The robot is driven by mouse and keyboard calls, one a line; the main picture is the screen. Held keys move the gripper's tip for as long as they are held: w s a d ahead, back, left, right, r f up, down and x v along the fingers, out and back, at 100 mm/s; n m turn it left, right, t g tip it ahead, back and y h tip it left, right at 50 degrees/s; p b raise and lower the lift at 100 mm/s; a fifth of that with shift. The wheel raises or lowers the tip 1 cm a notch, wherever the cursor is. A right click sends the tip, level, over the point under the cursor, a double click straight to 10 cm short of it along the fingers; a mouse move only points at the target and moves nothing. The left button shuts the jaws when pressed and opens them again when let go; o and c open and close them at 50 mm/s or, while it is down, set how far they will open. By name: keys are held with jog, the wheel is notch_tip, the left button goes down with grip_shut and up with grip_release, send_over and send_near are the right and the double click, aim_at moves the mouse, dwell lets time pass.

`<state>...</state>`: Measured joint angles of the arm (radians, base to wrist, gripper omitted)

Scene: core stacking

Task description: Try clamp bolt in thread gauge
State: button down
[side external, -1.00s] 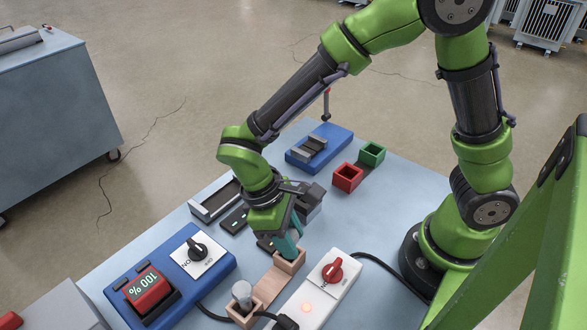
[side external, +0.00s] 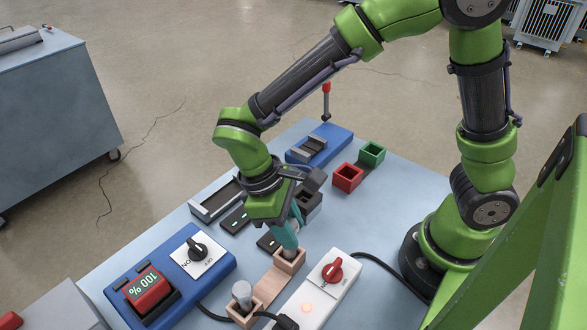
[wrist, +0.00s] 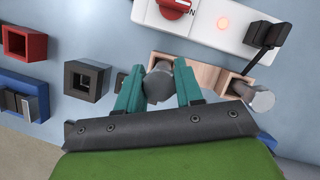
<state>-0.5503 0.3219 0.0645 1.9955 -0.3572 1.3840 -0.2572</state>
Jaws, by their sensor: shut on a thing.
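My gripper (side external: 288,243) has its teal fingers shut on a grey clamp bolt (wrist: 158,84), seen between the fingertips in the wrist view. The held bolt is at the far pocket of a wooden two-pocket holder (side external: 270,284); its lower end is hidden, so I cannot tell if it is clear of the pocket. A second grey bolt (side external: 241,292) stands in the near pocket. A dark block with a square hole (wrist: 87,80) sits beside the gripper in the wrist view; I cannot tell whether it is the thread gauge.
A white box with a red knob (side external: 332,273) and cable stands close right of the holder. A blue control box (side external: 170,275) is at left. Red (side external: 347,178) and green (side external: 372,153) bins and a blue fixture (side external: 320,146) stand at the back.

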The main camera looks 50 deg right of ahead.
jog(key=shift+r, duration=2.3)
jog(key=shift+w+d, duration=0.3)
jog(key=shift+d, duration=0.05)
jog(key=w+d+r+m+y, duration=0.1)
jog(key=w+d+m, duration=0.1)
jog(key=d, duration=0.4)
jog(key=w+d+r+m, duration=0.2)
jog(key=w+d+m, duration=0.1)
jog(key=d, duration=0.3)
jog(key=shift+w+r+y, duration=0.3)
jog(key=shift+y, duration=0.1)
jog(key=shift+f, duration=2.4)
jog(key=shift+f, duration=2.05)
